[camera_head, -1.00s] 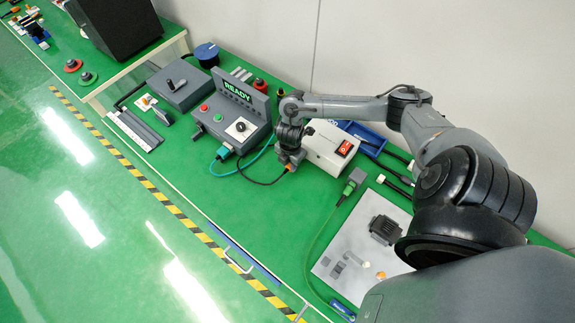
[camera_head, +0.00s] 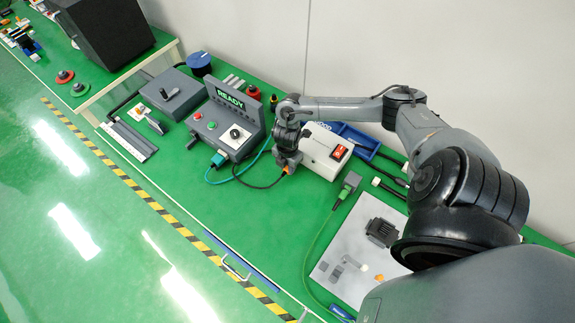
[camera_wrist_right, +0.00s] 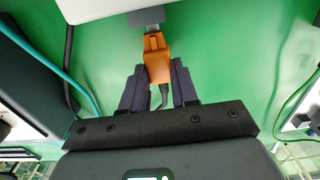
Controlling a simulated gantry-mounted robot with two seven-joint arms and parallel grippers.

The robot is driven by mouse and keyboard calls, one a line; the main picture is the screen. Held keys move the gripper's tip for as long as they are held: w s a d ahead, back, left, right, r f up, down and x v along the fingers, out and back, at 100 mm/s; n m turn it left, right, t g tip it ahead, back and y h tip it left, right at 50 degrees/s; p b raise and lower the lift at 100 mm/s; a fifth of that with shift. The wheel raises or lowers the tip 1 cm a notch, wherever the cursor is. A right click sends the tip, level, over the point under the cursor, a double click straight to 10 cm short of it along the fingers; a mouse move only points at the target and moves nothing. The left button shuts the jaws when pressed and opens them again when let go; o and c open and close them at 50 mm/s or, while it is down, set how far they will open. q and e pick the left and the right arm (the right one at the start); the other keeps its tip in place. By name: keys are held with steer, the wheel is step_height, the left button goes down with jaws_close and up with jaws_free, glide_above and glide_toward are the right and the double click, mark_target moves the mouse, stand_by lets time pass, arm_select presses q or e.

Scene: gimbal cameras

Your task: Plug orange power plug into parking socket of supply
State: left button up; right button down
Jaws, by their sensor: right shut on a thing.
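The supply is a white box (camera_head: 322,157) with a red switch, on the green bench in the head view. My right gripper (camera_head: 286,166) is beside its left end. In the right wrist view my right gripper (camera_wrist_right: 158,85) is shut on the orange power plug (camera_wrist_right: 156,66), a finger on each side. The plug's front points at a grey socket (camera_wrist_right: 147,18) on the edge of the white supply (camera_wrist_right: 95,8). The plug's front is at or very close to the socket; I cannot tell how deep it sits. My left gripper is out of view.
A grey control box (camera_head: 228,128) with a READY display stands left of the supply. A black cable (camera_head: 255,185) trails from the plug, near a teal cable (camera_head: 212,182). A blue tray (camera_head: 352,140) lies behind the supply. Green bench in front is clear.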

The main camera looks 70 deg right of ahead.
stand_by(0.3)
steer(key=shift+p, duration=0.45)
stand_by(0.3)
stand_by(0.6)
stand_by(0.4)
steer(key=shift+d, duration=0.15)
stand_by(0.3)
steer(key=shift+s+d, duration=0.25)
steer(key=shift+d, duration=0.85)
steer(key=c, duration=0.8)
jaws_free()
steer(key=shift+d, duration=0.15)
